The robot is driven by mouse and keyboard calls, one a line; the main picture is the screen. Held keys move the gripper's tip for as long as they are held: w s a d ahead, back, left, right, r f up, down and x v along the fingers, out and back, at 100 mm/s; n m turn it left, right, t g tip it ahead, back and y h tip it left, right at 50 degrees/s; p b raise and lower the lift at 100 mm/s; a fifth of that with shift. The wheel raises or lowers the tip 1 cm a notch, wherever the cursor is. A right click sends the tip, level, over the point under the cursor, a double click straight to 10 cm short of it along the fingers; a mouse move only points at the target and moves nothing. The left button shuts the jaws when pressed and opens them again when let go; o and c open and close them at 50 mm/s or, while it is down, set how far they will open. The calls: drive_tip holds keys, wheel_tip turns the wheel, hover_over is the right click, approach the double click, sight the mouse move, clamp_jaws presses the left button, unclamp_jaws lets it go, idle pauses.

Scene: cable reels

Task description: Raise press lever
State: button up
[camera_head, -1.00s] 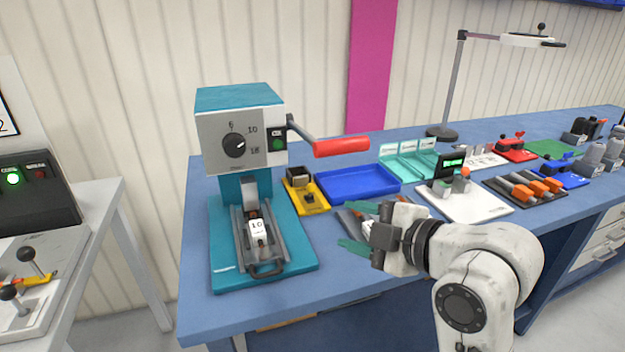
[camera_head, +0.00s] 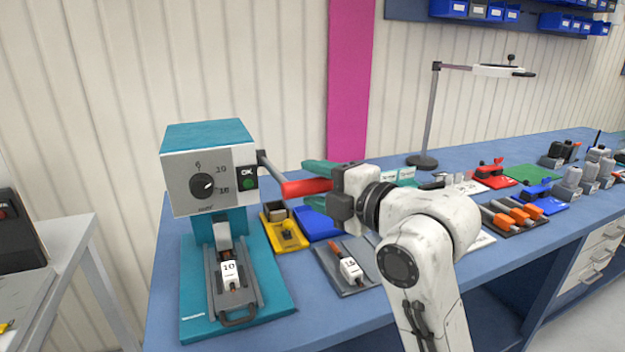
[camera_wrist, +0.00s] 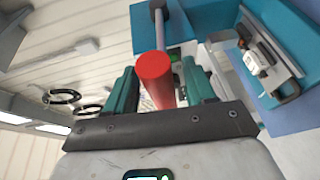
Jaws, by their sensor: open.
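The teal and grey press (camera_head: 210,170) stands on the blue bench at the left in the head view. Its lever is a grey rod with a red handle (camera_head: 306,187) that sticks out to the right, sloping slightly down. My gripper (camera_head: 318,184) is at the outer end of the handle. Its green fingers are open, one above and one below or behind the handle. In the wrist view the red handle (camera_wrist: 155,80) lies between the two open fingers (camera_wrist: 160,88), with gaps on both sides. A block marked 10 (camera_head: 230,272) sits in the press slide.
A yellow tray (camera_head: 285,232) and a blue tray (camera_head: 318,224) lie right of the press, below the lever. A grey plate with a marked white block (camera_head: 350,268) lies under my arm. A lamp stand (camera_head: 422,161) is farther back.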

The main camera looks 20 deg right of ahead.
drive_tip(key=shift+w+a, duration=0.25)
drive_tip(key=shift+w, duration=0.35)
drive_tip(key=shift+c, duration=0.4)
drive_tip(key=shift+f, duration=0.1)
clamp_jaws()
